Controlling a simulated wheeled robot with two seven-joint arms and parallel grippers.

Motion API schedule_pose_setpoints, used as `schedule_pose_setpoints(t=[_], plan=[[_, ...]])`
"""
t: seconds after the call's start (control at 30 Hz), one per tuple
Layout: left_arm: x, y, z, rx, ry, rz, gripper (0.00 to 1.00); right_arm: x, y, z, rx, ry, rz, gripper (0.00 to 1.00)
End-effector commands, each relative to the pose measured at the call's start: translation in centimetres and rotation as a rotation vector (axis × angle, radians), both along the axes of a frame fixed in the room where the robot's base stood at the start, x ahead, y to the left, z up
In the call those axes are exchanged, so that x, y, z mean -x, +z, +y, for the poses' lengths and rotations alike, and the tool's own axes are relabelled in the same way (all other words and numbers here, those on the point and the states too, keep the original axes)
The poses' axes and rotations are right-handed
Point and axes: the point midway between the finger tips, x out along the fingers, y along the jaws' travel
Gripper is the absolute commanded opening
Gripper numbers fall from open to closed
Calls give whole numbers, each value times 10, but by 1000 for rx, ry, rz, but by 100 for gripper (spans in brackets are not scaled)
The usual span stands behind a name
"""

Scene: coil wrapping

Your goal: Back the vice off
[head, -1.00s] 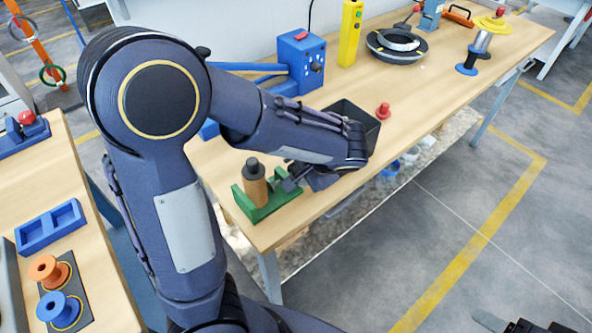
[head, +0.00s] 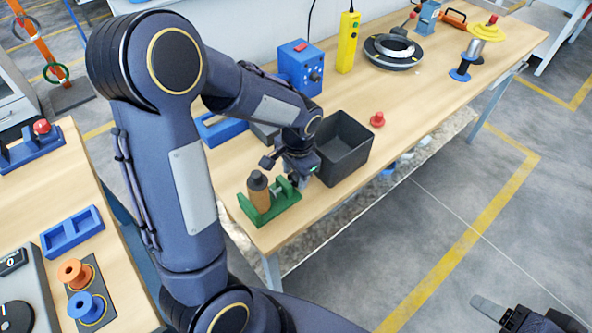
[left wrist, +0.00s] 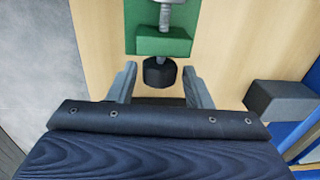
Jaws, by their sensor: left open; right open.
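The green vice (head: 284,211) stands at the near left end of the long wooden bench. A brown cylinder with a dark cap (head: 260,196) stands upright at its left end. In the left wrist view a green block of the vice (left wrist: 163,42) carries a grey screw (left wrist: 166,16) and a dark knob (left wrist: 159,72). My left gripper (head: 290,172) is open above the vice's right side. In its wrist view the fingertips (left wrist: 159,73) stand on either side of the knob, with gaps visible. My right gripper (head: 500,313) is open and empty over the floor at lower right.
A black open bin (head: 352,163) stands close right of my left gripper. The bench right of the bin has free room. A side table with spools (head: 75,273) is at left.

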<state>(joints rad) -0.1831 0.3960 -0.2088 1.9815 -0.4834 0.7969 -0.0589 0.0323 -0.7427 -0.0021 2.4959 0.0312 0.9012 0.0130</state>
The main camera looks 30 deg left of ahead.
Motion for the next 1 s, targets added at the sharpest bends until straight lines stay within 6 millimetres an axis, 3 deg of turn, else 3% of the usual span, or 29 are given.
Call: schedule_pose_setpoints(t=[0.03, 0.1, 0.47, 0.7, 1.0], plan=[[0, 5, 3, 37, 8, 21, 45, 0, 12, 0, 0, 0, 0, 67], [-1, 3, 3, 74, 4, 35, 45, 0, 15, 0, 0, 0, 0, 67], [-1, 1, 3, 106, 0, 45, 45, 0, 15, 0, 0, 0, 1, 67], [-3, 1, 10, 296, 9, 123, 45, 0, 32, 0, 0, 0, 0, 67], [-4, -1, 9, 396, -2, 163, 45, 0, 32, 0, 0, 0, 1, 67]])
